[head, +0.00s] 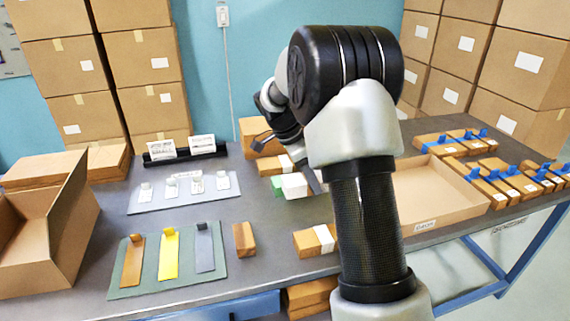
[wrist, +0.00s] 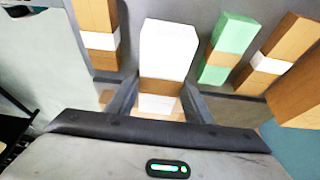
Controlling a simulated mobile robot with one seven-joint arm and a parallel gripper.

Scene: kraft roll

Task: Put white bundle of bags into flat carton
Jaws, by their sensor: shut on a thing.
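The white bundle of bags (head: 294,186) is near the middle of the table in the head view, with a brown band showing in the wrist view (wrist: 166,50). My gripper (wrist: 160,100) is shut on it, one finger on each side. In the head view my arm hides most of the gripper, and I cannot tell whether the bundle touches the table. The flat carton (head: 430,192) is a wide, shallow, open box to the right of my arm. Its visible floor is bare; my arm hides its left part.
A green bundle (wrist: 229,45) and brown bundles (wrist: 278,52) flank the white one closely. Another brown bundle (head: 315,241) lies nearer. A green mat (head: 145,285) with coloured strips is front left. Blue-tied packs (head: 490,185) border the carton's right side.

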